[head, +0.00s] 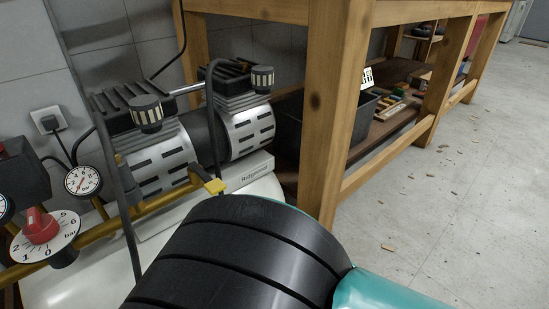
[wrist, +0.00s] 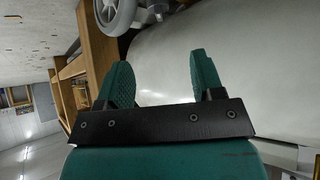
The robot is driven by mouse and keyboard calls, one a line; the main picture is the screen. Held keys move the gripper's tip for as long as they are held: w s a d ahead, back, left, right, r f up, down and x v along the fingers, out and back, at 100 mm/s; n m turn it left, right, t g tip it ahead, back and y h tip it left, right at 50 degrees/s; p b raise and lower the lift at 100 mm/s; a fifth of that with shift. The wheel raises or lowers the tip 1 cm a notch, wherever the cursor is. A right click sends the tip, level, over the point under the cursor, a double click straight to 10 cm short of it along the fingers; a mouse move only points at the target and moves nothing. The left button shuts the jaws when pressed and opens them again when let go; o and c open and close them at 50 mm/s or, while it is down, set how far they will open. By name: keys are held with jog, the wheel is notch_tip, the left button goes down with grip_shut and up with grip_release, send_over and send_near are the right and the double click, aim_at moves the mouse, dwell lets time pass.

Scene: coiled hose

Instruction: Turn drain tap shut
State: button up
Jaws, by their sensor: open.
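In the wrist view, my gripper (wrist: 161,78) is open, its two green fingers apart with nothing between them. The pale compressor tank (wrist: 230,45) fills the space beyond and to the right of the fingers. I cannot make out a drain tap under the tank in either view. My arm covers the lower middle there and hides my gripper and much of the tank (head: 80,284).
A grey caster wheel (wrist: 113,14) is at the top of the wrist view. In the head view, a red regulator knob (head: 40,226) and a pressure gauge (head: 83,181) are at left. A wooden workbench (head: 322,120) stands behind my arm. The floor (head: 460,190) at right is mostly clear.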

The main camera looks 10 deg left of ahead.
jog(key=b+x, duration=0.5)
jog(key=x, duration=0.6)
jog(key=shift+f, duration=0.2)
jog(key=shift+w+a+f+b, duration=0.1)
jog(key=shift+w+f+b, duration=0.25)
jog(key=shift+w+b, duration=0.25)
jog(key=c, duration=0.9)
